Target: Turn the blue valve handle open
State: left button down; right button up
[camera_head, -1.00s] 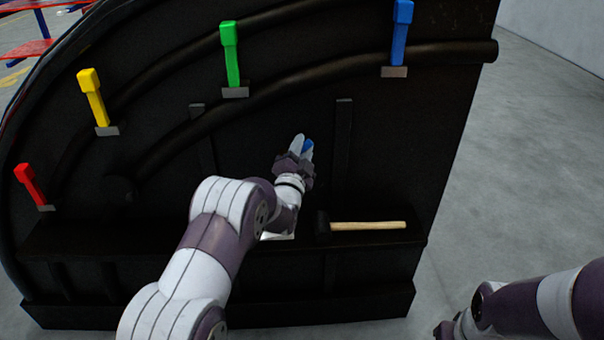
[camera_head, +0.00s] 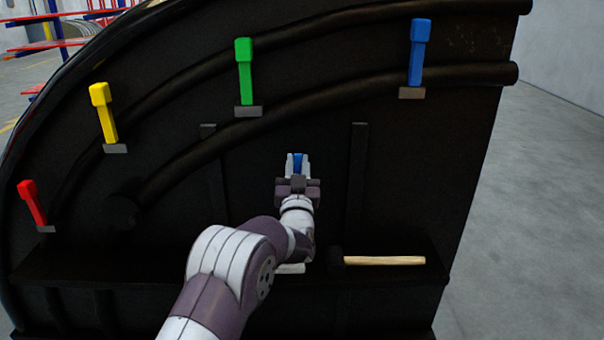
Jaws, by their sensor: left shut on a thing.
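A blue valve handle (camera_head: 416,52) stands nearly upright at the upper right of the black panel, above a small grey bracket. My left gripper (camera_head: 297,163) is in the middle of the panel, below and to the left of that handle and well apart from it. It is shut on a small blue piece (camera_head: 297,160) that shows between its pale fingers. The gripper hides most of this piece, so I cannot tell its full shape or whether it is fixed to the panel. My right gripper is not in view.
Green (camera_head: 245,70), yellow (camera_head: 104,112) and red (camera_head: 33,203) handles stand along the curved pipes to the left. A hammer with a wooden handle (camera_head: 385,261) lies on the panel's ledge. Grey floor (camera_head: 540,200) is open at the right.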

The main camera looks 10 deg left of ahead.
pick_arm(q)
jog(key=shift+s+a+n+y, duration=0.1)
jog(key=shift+a+n+y, duration=0.1)
jog(key=shift+n+y, duration=0.3)
jog(key=shift+n, duration=0.3)
jog(key=c, duration=1)
grip_release()
jog(key=v, duration=1.2)
jog(key=shift+s+p, duration=0.35)
jog(key=shift+p, duration=0.05)
jog(key=shift+d, duration=0.1)
